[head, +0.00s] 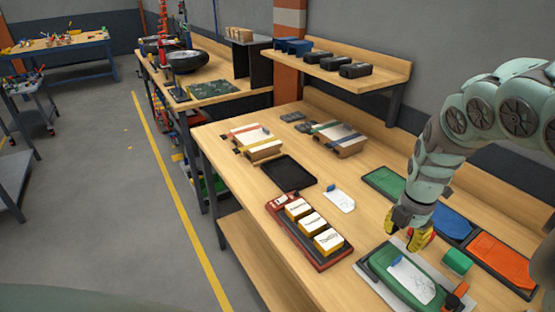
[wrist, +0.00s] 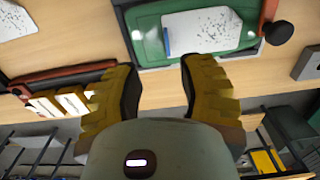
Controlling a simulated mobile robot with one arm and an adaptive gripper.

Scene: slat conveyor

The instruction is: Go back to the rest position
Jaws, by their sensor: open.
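My gripper (head: 408,232) has yellow fingers and hangs from my pale green arm above the right part of the wooden workbench (head: 240,145). In the wrist view its two fingers (wrist: 158,72) stand apart with nothing between them. A green case (head: 388,284) with a white sheet on top lies on the bench just in front of and below the gripper in the head view. The same green case shows beyond the fingertips in the wrist view (wrist: 152,42). The exact gap between gripper and case cannot be told.
A red tray (head: 318,265) with several white-topped yellow blocks lies left of the case. A small green block (head: 457,261), a blue piece (head: 452,223) and an orange piece (head: 502,262) lie at right. A black tray (head: 288,174) and a shelf (head: 340,66) stand farther back.

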